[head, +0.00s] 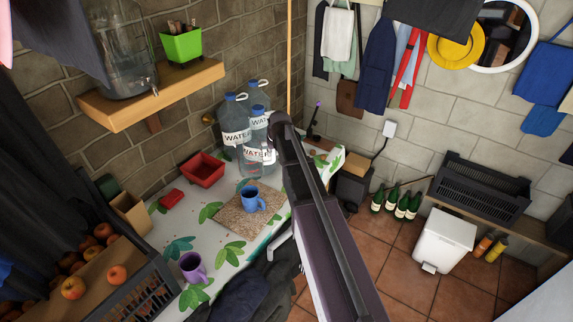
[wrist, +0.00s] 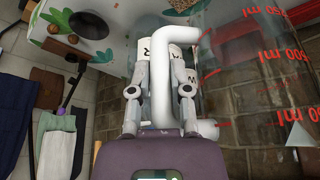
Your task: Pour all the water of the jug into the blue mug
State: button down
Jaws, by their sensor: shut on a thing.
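In the wrist view my gripper (wrist: 159,105) is shut on the white handle (wrist: 192,75) of the clear jug (wrist: 268,100), which has red ml marks. I cannot make out the water level. In the head view my gripper (head: 268,153) is in front of the big water bottles, above the table; the clear jug is hard to make out there. The blue mug (head: 252,200) stands upright on a brown board (head: 232,222), below my gripper and slightly left of it. I cannot see into the mug clearly.
Large water bottles (head: 236,122) stand at the back of the table (head: 215,250). A red tray (head: 203,169), a purple mug (head: 192,267) and a crate of apples (head: 142,290) are to the left. A wooden shelf (head: 150,95) juts from the left wall.

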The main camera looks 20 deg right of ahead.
jog(key=d+f+b, duration=0.1)
jog(key=d, duration=0.1)
jog(key=s+d+f+b, duration=0.1)
jog(key=d+f, duration=0.1)
jog(key=shift+s+f, duration=0.1)
jog(key=shift+s, duration=0.05)
jog(key=shift+h, duration=0.4)
jog(key=shift+a+r+n+g+h+b, duration=0.15)
jog(key=shift+a+r+n+h+b, duration=0.2)
jog(key=shift+h+b, duration=0.9)
jog(key=shift+a+r+n+g+h+b, duration=0.15)
jog(key=shift+n+h+b, duration=0.25)
jog(key=shift+h, duration=1.6)
jog(key=shift+a+r+n+g+h+b, duration=0.1)
jog(key=shift+a+r+n+h+b, duration=0.5)
jog(key=shift+h, duration=1.05)
jog(key=shift+d+f+h+b, duration=0.1)
jog(key=shift+f+h+b, duration=0.15)
jog(key=shift+b, duration=0.25)
jog(key=shift+a+h+b, duration=0.5)
jog(key=shift+h+b, duration=0.15)
jog(key=shift+b, duration=0.15)
jog(key=shift+w+a+f+n+h+b, duration=0.15)
jog(key=shift+a+h+b, duration=0.2)
jog(key=shift+b, duration=0.2)
jog(key=shift+w+a+f+n+h+b, duration=0.1)
jog(key=shift+a+h+b, duration=0.25)
jog(key=shift+b, duration=0.15)
